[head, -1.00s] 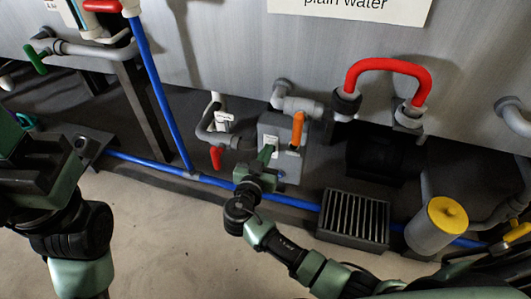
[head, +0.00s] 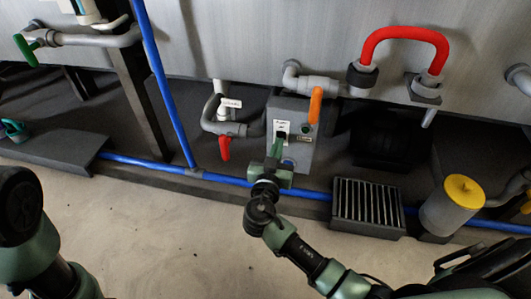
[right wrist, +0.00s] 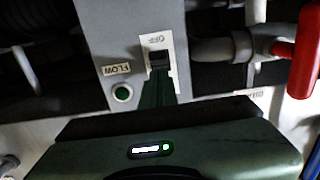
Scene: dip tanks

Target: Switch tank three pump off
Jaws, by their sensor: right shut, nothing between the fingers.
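A grey pump control box (head: 302,155) stands below the tank wall. Its front carries a white switch plate (head: 281,126) with a dark switch; in the right wrist view the dark switch (right wrist: 158,59) sits beside the upside-down word OFF. A green round lamp or button (right wrist: 122,94) is beside it, with a FLOW label. My right gripper (head: 277,149) is shut and empty, its tips right at the switch. In the right wrist view its fingers (right wrist: 157,88) overlap the switch's lower edge; I cannot tell whether they touch. My left gripper is out of view; only its arm shows.
An orange handle (head: 315,105) rises at the box's top right, and a red handle (head: 225,148) hangs to its left. A blue pipe (head: 235,181) runs along the floor in front. A slatted grey unit (head: 367,206) and a yellow-capped cylinder (head: 447,212) stand to the right.

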